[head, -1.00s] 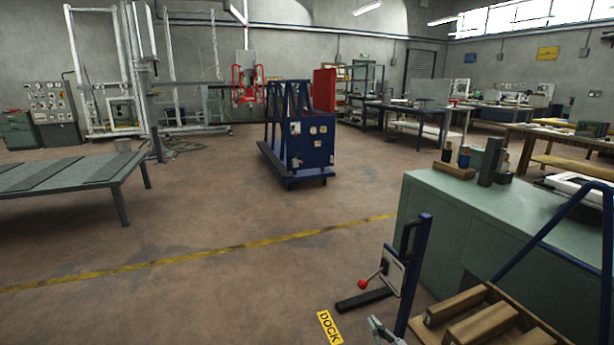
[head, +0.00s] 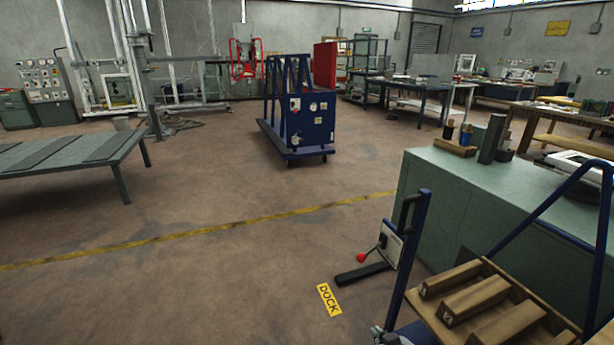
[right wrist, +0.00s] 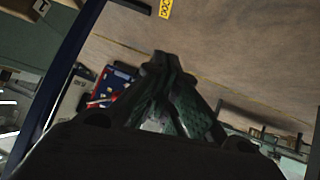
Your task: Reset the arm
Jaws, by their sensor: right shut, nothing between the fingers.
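My right gripper (head: 384,334) shows only as a small grey piece at the bottom edge of the head view, beside the lower end of a dark blue post. In the right wrist view its dark fingers (right wrist: 164,66) come together at the tips, shut with nothing between them. They appear in front of bare floor. My left gripper is not in view.
A blue cart (head: 512,300) with wooden blocks stands at lower right, close to my right gripper, before a green cabinet (head: 480,190). A grey-green platform table (head: 70,165) is at left. A blue frame trolley (head: 305,120) stands farther back. The middle floor is open.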

